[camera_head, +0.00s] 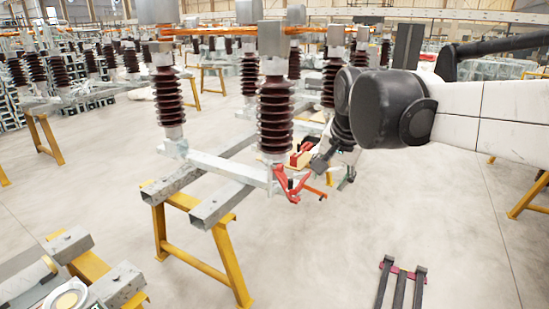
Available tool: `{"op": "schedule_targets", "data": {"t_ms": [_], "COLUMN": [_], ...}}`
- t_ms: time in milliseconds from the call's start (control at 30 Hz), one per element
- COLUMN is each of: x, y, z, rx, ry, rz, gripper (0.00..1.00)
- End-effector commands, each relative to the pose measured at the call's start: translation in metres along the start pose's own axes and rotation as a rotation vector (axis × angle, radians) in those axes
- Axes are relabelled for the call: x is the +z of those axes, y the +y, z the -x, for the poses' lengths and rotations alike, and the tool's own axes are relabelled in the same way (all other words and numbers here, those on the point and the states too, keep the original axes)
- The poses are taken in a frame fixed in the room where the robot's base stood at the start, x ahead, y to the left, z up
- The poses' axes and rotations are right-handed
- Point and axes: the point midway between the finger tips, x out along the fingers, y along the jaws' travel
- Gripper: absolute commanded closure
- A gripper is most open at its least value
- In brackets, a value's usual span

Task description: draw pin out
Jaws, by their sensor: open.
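The isolator frame (222,166) is a grey steel beam with dark brown ribbed insulators (275,118) standing on it. A red bracket (287,184) with a red bar sits at its near right end. The pin is too small to make out in this view. My gripper (318,164) is open, just right of the nearest insulator's base and close to the red bracket. My wrist partly hides this area. I cannot tell whether the fingers touch anything.
Yellow trestles (235,262) carry the frame on grey beams. Another trestle with parts (92,275) stands at the lower left. A dark forked item with a red crosspiece (402,270) is at the lower right. Open concrete floor lies right of the frame.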

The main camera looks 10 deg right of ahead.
Motion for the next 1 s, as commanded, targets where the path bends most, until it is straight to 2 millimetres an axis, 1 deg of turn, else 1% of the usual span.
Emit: {"op": "schedule_targets", "data": {"t_ms": [33,100,267,400,467,700,867,1000], "x": [-0.015,-0.032,-0.07,-0.101,-0.114,-0.159,-0.184,-0.203], "y": [-0.011,-0.023,-0.05,-0.073,-0.082,-0.114,-0.133,-0.146], "z": [0.0,-0.004,-0.016,-0.032,-0.039,-0.077,-0.108,-0.138], "rx": [0.006,0.018,0.045,0.073,0.086,0.142,0.185,0.224], "ry": [-0.009,-0.023,-0.05,-0.072,-0.081,-0.108,-0.12,-0.127], "rz": [-0.038,-0.1,-0.239,-0.361,-0.414,-0.622,-0.76,-0.881], "gripper": [0.59,0.59,0.59,0.59,0.59,0.59,0.59,0.59]}}
